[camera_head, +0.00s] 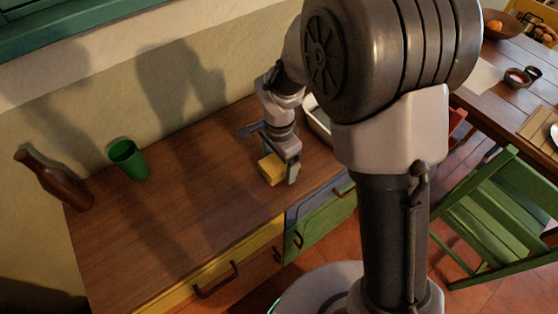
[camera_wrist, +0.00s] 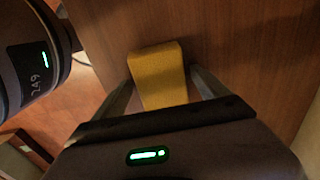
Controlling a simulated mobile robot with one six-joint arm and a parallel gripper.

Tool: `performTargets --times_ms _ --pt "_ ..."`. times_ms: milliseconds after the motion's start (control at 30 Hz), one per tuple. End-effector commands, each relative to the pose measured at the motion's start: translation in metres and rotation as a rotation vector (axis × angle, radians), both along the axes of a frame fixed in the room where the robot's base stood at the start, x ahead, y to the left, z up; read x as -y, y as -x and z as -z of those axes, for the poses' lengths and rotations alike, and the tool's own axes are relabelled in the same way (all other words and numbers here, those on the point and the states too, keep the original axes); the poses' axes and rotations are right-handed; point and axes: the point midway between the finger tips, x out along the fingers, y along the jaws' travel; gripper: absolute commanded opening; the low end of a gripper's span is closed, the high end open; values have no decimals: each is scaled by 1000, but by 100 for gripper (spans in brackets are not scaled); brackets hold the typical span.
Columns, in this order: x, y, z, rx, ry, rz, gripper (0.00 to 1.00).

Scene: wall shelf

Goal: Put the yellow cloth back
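The yellow cloth (camera_head: 271,169) is a folded, block-like piece on the brown wooden counter (camera_head: 190,225), near its right part. My gripper (camera_head: 278,155) is at the cloth, pointing down. In the wrist view the cloth (camera_wrist: 158,75) lies between the two fingers of my gripper (camera_wrist: 162,92), with a gap showing on the right side. The fingers are apart, and I see no clear grip on the cloth. The near end of the cloth is hidden by the gripper body in the wrist view.
A brown bottle (camera_head: 55,180) and a green cup (camera_head: 128,159) stand at the counter's left. A pale basin (camera_head: 318,118) is behind my arm. Yellow, blue and green drawer fronts (camera_head: 325,222) face forward. A green chair (camera_head: 500,215) stands right. The counter's middle is clear.

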Motion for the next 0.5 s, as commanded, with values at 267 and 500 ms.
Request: performTargets --times_ms 267,500 --pt "0 0 -10 1 -1 0 84" --pt "0 -1 -78 4 -1 0 84"
